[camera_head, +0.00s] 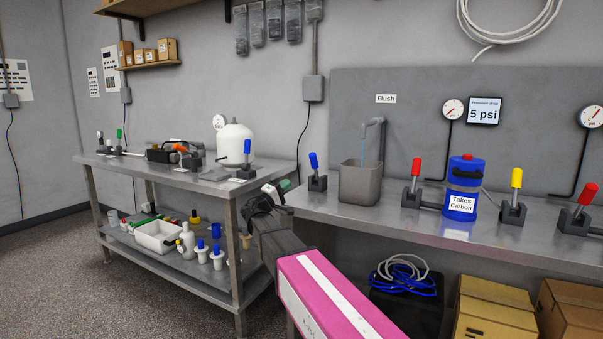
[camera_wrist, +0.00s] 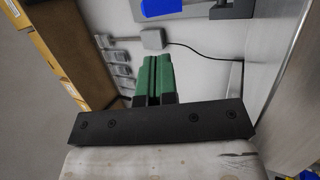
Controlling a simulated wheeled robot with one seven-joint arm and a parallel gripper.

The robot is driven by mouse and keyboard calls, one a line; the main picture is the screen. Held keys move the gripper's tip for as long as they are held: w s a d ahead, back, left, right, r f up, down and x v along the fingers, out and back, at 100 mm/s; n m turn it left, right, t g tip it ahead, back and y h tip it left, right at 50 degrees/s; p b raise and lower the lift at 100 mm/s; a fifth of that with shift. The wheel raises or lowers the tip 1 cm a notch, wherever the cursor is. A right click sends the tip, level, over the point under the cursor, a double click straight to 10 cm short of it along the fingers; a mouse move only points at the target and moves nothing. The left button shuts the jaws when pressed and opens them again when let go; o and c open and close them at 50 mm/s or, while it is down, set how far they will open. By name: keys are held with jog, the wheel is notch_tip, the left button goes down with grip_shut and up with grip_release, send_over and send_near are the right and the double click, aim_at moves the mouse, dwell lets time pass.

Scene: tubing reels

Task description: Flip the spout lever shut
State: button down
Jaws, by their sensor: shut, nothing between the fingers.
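The spout (camera_head: 373,127) is a grey pipe over a grey square bin (camera_head: 360,183) under the "Flush" label. A thin pale-blue stream shows below its mouth. A blue-handled lever (camera_head: 316,165) on a dark base stands on the bench left of the bin, its handle nearly upright with a slight left tilt. The blue handle (camera_wrist: 163,7) also shows at the top of the wrist view, cut off by the edge. My gripper (camera_head: 285,186) is left of this lever and apart from it. Its green fingers (camera_wrist: 153,76) are together and empty.
Right along the bench (camera_head: 450,230) stand a red lever (camera_head: 416,169), a blue "Takes Carbon" canister (camera_head: 463,190) and a yellow lever (camera_head: 516,179). A left table (camera_head: 200,183) holds another blue lever (camera_head: 247,148) and a white tank (camera_head: 235,142). Space between my gripper and the lever looks clear.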

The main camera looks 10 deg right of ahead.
aim_at(312, 162)
jog(key=x, duration=1.3)
jog(key=shift+w+d+r, duration=0.15)
jog(key=shift+d+r, duration=0.05)
jog(key=shift+d, duration=0.1)
jog(key=shift+r, duration=0.1)
jog(key=w+d+r+g+y, duration=0.1)
jog(key=w+d+r+n+g+y, duration=0.1)
jog(key=w+y, duration=0.1)
jog(key=w+d+r+n+g+y, duration=0.1)
jog(key=w+y, duration=0.1)
jog(key=shift+d+r+g, duration=0.1)
jog(key=shift+d+g, duration=0.05)
jog(key=shift+g, duration=0.15)
jog(key=shift+w+d+g+y, duration=0.85)
jog(key=shift+w+d, duration=0.25)
jog(key=shift+w, duration=0.25)
jog(key=shift+w+d, duration=0.1)
